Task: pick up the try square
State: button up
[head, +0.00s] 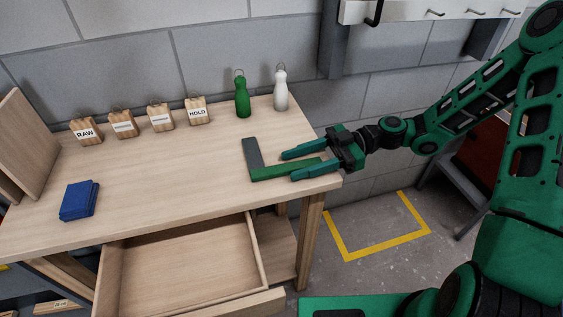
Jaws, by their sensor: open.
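The try square (254,153) lies on the right part of the wooden table, an L shape with a dark grey arm pointing back and a green arm running right. My gripper (287,167) is green and reaches in from the right. Its two fingers are spread open, one on the far side of the green arm and one by its near side. The green arm's right end lies between or under the fingers. I cannot tell whether the fingers touch it or how high they are.
Wooden table (150,180) with an open, empty drawer (185,268) below its front edge. A blue block (79,201) lies at left. Several labelled wooden tags (161,117), a green bottle (242,98) and a white bottle (281,92) stand along the back. The middle is clear.

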jog(key=shift+a, duration=0.1)
grip_shut()
jog(key=shift+r, duration=0.15)
